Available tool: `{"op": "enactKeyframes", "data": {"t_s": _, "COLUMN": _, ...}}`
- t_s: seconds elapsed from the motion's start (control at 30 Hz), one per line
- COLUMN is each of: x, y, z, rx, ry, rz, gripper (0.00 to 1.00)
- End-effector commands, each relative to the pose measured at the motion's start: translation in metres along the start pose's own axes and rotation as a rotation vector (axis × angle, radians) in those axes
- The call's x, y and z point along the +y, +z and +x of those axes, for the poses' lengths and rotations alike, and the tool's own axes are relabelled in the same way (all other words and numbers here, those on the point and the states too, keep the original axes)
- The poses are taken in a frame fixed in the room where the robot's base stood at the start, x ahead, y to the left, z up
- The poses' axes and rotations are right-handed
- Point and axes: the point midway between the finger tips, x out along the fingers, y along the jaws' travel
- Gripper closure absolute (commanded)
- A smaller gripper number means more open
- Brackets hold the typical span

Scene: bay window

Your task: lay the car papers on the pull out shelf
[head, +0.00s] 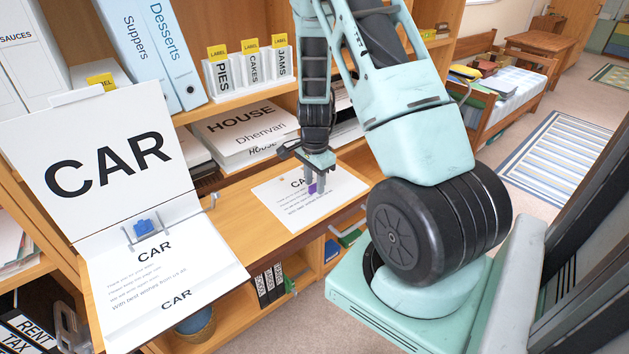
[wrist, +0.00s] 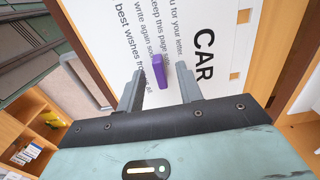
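A white sheet of car papers (head: 290,213), headed CAR, lies flat on the wooden pull out shelf (head: 238,213), near its right end. A small purple grip (wrist: 158,72) stands on the sheet. My gripper (head: 314,187) is directly above the sheet, pointing down. In the wrist view its two fingers (wrist: 159,82) are apart, one on each side of the purple grip, with gaps showing on both sides. The sheet (wrist: 180,30) fills much of the wrist view. Part of the sheet is hidden by my gripper.
An open CAR folder (head: 110,140) with a blue clip (head: 144,227) and more CAR pages (head: 165,270) covers the left of the shelf. HOUSE papers (head: 245,130) and label boxes (head: 245,72) stand behind. Binders (head: 270,284) stand below. A bed (head: 510,100) is further right.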

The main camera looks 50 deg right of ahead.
Motion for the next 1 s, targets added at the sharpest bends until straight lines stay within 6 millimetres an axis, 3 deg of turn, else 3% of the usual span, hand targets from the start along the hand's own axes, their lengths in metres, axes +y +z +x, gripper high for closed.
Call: {"op": "enactKeyframes", "data": {"t_s": 1.0, "x": 0.000, "y": 0.000, "z": -0.061, "rx": 0.001, "ry": -0.001, "rz": 0.000, "gripper": 0.64}}
